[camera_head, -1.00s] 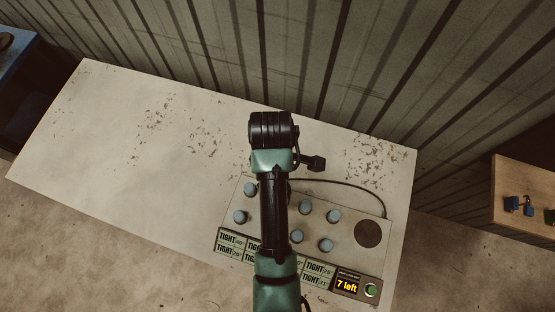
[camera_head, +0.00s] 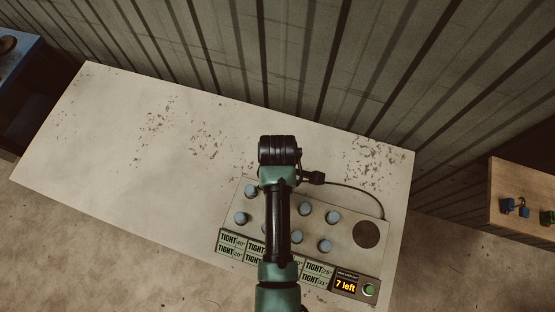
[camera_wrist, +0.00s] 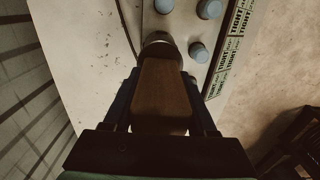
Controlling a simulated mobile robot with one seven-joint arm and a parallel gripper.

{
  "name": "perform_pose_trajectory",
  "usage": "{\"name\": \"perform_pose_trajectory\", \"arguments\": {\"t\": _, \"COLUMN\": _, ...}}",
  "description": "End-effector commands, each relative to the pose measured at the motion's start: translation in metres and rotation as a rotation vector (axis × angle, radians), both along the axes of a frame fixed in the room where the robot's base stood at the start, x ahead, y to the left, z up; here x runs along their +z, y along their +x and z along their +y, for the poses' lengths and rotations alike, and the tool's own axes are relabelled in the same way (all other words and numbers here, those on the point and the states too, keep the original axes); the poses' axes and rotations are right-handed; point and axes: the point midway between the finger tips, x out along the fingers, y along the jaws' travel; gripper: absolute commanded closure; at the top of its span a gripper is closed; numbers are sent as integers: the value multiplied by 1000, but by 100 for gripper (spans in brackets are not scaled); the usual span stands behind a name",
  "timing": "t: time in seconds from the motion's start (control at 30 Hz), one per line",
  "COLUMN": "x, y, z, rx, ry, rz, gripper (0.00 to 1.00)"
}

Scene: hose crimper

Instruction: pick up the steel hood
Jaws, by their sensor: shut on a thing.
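My gripper (camera_wrist: 159,85) is shut, with its dark fingers on either side of a long brown, wood-like grip. A dark grey, rounded metal end (camera_wrist: 157,39) at the grip's far end looks like the steel hood. It is close to the panel's edge in the wrist view; I cannot tell whether it touches anything. In the head view my wrist (camera_head: 279,152) is above the rear edge of the control panel (camera_head: 347,212) and hides the fingers and the held thing.
The panel has several blue-grey knobs (camera_head: 333,217), TIGHT labels, a round dark patch (camera_head: 366,235), a "7 left" display (camera_head: 345,285) and a green button (camera_head: 369,290). The pale table (camera_head: 130,150) is clear at left.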

Motion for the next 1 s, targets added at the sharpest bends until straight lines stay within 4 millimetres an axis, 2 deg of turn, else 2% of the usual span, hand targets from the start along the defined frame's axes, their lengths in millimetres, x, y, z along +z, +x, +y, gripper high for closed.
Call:
{"name": "perform_pose_trajectory", "arguments": {"t": 0.03, "x": 0, "y": 0, "z": 0, "rx": 0, "ry": 0, "rz": 1, "gripper": 74}}
{"name": "perform_pose_trajectory", "arguments": {"t": 0.17, "x": 0, "y": 0, "z": 0, "rx": 0, "ry": 0, "rz": 1, "gripper": 98}}
{"name": "perform_pose_trajectory", "arguments": {"t": 0.2, "x": 0, "y": 0, "z": 0, "rx": 0, "ry": 0, "rz": 1, "gripper": 100}}
{"name": "perform_pose_trajectory", "arguments": {"t": 0.73, "x": 6, "y": 2, "z": 0, "rx": 0, "ry": 0, "rz": -4, "gripper": 100}}
{"name": "perform_pose_trajectory", "arguments": {"t": 0.87, "x": 22, "y": 2, "z": 0, "rx": 0, "ry": 0, "rz": -6, "gripper": 100}}
{"name": "perform_pose_trajectory", "arguments": {"t": 1.0, "x": 48, "y": 3, "z": 0, "rx": 1, "ry": 0, "rz": -9, "gripper": 100}}
